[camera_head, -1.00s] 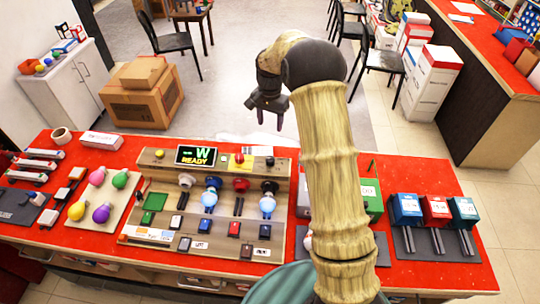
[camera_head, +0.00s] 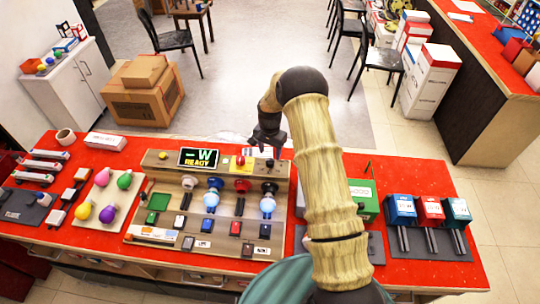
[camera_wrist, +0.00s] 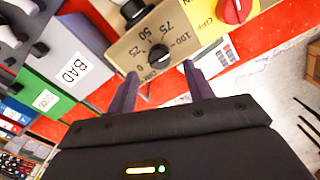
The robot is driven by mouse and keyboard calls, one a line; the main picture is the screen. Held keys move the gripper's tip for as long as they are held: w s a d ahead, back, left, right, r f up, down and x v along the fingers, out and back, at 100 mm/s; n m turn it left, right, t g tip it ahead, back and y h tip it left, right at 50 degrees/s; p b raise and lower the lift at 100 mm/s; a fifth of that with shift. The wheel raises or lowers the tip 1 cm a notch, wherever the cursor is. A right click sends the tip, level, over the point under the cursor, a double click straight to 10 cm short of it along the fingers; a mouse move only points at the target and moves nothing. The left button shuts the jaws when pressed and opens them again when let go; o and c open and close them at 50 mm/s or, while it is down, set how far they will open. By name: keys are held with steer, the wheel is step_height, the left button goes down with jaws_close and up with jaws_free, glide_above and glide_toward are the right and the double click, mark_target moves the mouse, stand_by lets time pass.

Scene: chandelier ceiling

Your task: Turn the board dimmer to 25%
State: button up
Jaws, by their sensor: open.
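The board (camera_head: 152,190) is a wooden panel with bulbs, switches and a display reading "W READY", on the red table. The dimmer is a small black knob (camera_wrist: 158,55) on a tan face; printed marks 50, 75 and 100 and part of "DIM" show around it in the wrist view. Its pointer is too small to read. In the head view the knob (camera_head: 270,162) is at the board's upper right. My gripper (camera_head: 265,148) is above that corner, pointing down. In the wrist view its fingers (camera_wrist: 160,76) are open and apart, with the knob just beyond the gap between them.
A yellow panel with a red knob (camera_wrist: 237,10) marked "OFF" is close to the dimmer. A grey box labelled "BAD" (camera_wrist: 68,45) and a green box (camera_wrist: 45,98) stand beside it. Blue, red and teal boxes (camera_head: 430,210) stand right.

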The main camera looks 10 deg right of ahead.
mark_target(270, 160)
steer(key=shift+f+p, duration=0.75)
steer(key=shift+f, duration=1.55)
steer(key=c, duration=1)
